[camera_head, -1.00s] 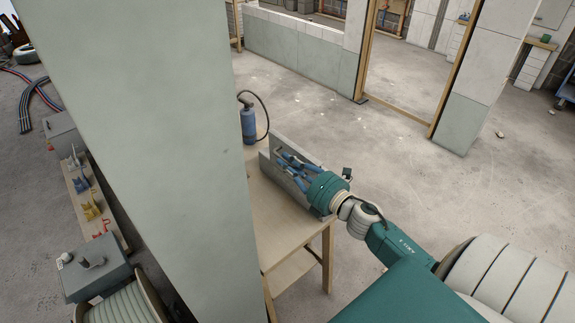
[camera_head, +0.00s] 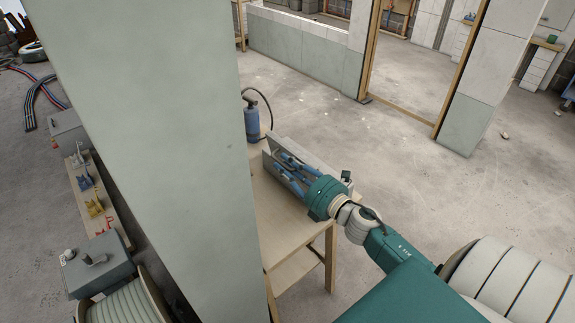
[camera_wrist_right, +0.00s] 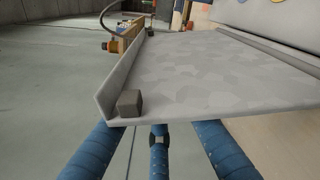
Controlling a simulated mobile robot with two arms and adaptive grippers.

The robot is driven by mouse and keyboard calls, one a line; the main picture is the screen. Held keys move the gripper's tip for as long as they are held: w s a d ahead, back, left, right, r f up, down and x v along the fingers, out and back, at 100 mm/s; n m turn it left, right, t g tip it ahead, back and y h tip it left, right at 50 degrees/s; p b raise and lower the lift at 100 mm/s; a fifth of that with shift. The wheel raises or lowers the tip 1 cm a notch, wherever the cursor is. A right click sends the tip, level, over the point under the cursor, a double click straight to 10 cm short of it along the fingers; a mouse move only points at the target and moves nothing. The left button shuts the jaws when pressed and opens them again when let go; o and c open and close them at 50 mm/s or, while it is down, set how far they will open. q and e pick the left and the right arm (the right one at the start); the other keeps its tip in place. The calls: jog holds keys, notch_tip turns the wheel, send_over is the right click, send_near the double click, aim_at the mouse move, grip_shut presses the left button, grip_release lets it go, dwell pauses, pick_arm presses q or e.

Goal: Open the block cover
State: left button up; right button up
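A grey metal housing with a raised rim (camera_head: 284,143) lies on a wooden table (camera_head: 283,232); I take it for the block with its cover. My right gripper (camera_head: 290,170) reaches over it from the lower right. In the right wrist view a flat grey plate (camera_wrist_right: 215,80) with an upturned left edge fills the middle, with a small dark block (camera_wrist_right: 130,103) at its near left corner. The blue fingers stand apart and run beneath the plate's near edge. Their tips are hidden there, and no grasp shows. My left gripper is out of view.
A blue cylinder with a black hose (camera_head: 252,118) stands behind the housing. A broad pale pillar (camera_head: 160,150) blocks the view to the left. Left of it are a grey box (camera_head: 97,265) and a cable reel (camera_head: 125,303). Open floor lies beyond the table.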

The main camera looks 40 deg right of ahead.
jog(key=shift+s, duration=0.1)
jog(key=s+d, duration=0.1)
jog(key=s, duration=1)
jog(key=shift+s, duration=0.4)
